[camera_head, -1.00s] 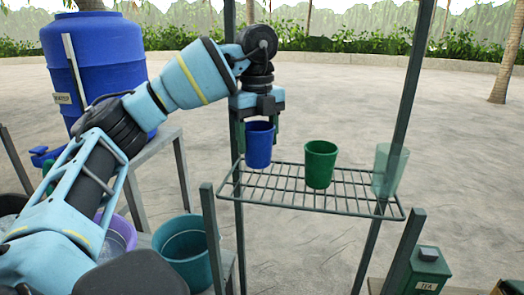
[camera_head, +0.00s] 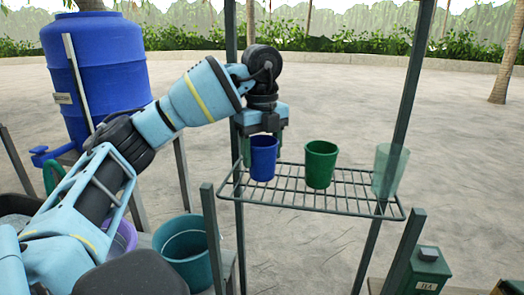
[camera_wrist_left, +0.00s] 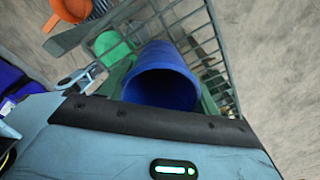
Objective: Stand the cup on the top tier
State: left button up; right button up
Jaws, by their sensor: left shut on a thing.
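The blue cup (camera_head: 263,160) is upright in my left gripper (camera_head: 264,145), over the left end of the wire top tier (camera_head: 290,201). The gripper is shut on it from above. I cannot tell whether the cup's base touches the wires. In the left wrist view the blue cup (camera_wrist_left: 160,80) shows its open mouth close to the gripper, with the rack (camera_wrist_left: 205,55) behind it. A green cup (camera_head: 320,165) stands on the tier to the right of the blue one. A pale translucent green cup (camera_head: 389,170) stands at the tier's right end. My right gripper is not in view.
Dark posts (camera_head: 402,105) rise at the rack's corners. A blue barrel (camera_head: 95,70) stands at left, with a teal bucket (camera_head: 188,250) and a purple bucket (camera_head: 124,236) below. A green tea box (camera_head: 427,270) is at lower right. The tier's middle front is bare.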

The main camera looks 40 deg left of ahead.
pick_arm(q)
jog(key=shift+f, duration=0.15)
jog(key=o, duration=1)
jog(key=shift+r, duration=3.95)
